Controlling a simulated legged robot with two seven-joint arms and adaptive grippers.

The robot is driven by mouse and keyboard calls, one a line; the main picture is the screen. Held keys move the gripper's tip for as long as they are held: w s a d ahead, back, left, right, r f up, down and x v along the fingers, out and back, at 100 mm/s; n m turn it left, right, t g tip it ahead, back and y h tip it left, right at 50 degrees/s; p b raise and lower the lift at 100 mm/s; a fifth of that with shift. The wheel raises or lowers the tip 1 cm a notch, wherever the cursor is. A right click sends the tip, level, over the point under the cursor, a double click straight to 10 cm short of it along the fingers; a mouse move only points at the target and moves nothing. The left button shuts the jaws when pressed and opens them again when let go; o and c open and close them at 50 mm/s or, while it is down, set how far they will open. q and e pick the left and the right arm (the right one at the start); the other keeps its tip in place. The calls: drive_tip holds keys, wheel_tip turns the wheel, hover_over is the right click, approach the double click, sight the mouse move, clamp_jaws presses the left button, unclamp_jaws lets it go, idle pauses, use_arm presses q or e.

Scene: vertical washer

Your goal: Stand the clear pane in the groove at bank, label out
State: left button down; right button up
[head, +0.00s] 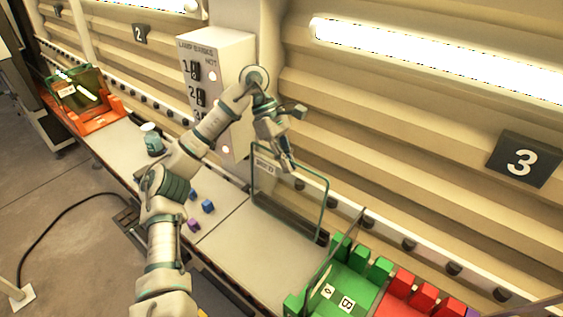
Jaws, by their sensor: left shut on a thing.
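My left gripper (288,163) is shut on the top edge of a clear pane (290,205) with a teal rim. The pane is upright near the back of the bench, and a small label (265,164) shows near its upper left corner. I cannot tell whether its lower edge touches the bench. A green slotted rack (378,268) and a red slotted rack (425,300) are at the lower right. An orange rack (112,112) with dark greenish panes (88,88) stands at the far left. My right gripper is out of view.
A switch box marked lamp banks (232,60) stands behind my arm. Lit lamps (430,62) and a number 3 sign (523,160) are on the ribbed wall. Small blue and purple cubes (208,206) and a jar (152,139) are on the bench (240,245).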

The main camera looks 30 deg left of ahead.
use_arm(q)
drive_tip(key=shift+w+a+f+p, duration=0.1)
drive_tip(key=shift+w+f+p, duration=0.35)
drive_tip(key=shift+w, duration=0.45)
drive_tip(key=shift+w+a+f+p, duration=0.1)
drive_tip(key=shift+w+f+p, duration=0.25)
drive_tip(key=shift+w+p, duration=0.4)
drive_tip(key=shift+w+a+f+p, duration=0.1)
drive_tip(key=shift+w+f+p, duration=0.3)
drive_tip(key=shift+w, duration=0.6)
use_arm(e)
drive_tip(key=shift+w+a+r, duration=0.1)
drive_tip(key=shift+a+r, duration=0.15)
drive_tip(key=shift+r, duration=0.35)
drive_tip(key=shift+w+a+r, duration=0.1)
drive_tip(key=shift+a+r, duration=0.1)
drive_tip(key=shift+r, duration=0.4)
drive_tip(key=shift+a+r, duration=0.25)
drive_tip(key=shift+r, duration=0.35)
use_arm(q)
drive_tip(key=shift+s+a, duration=0.1)
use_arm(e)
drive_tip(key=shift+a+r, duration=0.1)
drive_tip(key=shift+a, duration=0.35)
